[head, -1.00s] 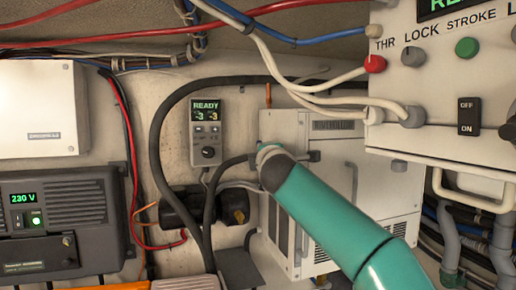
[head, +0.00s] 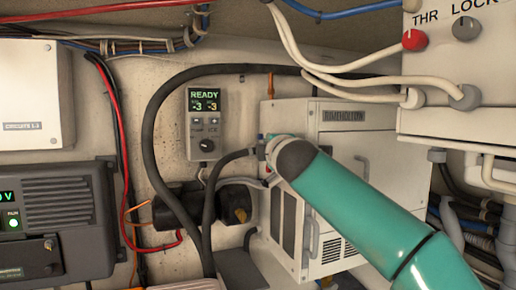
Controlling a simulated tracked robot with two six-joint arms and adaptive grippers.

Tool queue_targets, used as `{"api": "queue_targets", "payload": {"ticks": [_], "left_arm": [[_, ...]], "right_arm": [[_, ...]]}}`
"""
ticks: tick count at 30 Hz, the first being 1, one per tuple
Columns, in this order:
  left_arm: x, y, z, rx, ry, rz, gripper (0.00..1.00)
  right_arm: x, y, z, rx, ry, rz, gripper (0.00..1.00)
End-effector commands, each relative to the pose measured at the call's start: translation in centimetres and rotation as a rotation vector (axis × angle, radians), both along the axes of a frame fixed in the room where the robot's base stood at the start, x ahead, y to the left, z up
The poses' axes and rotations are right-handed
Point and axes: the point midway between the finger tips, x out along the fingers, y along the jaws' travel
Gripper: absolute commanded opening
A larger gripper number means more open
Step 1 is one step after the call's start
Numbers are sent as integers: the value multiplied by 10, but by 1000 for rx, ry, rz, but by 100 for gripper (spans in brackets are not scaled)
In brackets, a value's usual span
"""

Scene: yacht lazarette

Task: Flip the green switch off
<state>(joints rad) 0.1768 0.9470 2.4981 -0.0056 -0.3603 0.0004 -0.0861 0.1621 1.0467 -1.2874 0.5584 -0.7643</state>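A green lit spot (head: 13,222) shows on the dark grey power unit (head: 60,218) at the left edge of the head view. The unit's green display (head: 6,196) is cut off by the frame edge. It is too small to tell which way any switch there stands. My teal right arm comes in from the lower right, and its grey joint end lies in front of the white cabinet (head: 345,150). No fingers show at that end. My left arm and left gripper are not in view.
A grey controller (head: 205,120) reading READY hangs on the back wall, with thick black cables below. A white panel (head: 460,95) with a red knob (head: 413,40) juts out at the upper right, trailing pale cables. A white box (head: 35,95) hangs above the power unit.

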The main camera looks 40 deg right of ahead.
Motion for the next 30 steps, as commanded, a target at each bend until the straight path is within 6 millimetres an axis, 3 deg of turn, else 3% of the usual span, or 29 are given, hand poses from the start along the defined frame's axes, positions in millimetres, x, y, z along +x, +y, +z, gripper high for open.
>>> {"api": "queue_targets", "payload": {"ticks": [1,16,30], "left_arm": [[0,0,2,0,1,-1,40],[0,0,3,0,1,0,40],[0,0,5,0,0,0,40]], "right_arm": [[-6,-9,6,-2,-3,-25,0],[-1,-4,9,-5,-8,-15,0],[-7,-3,10,-7,-6,-13,0]]}}
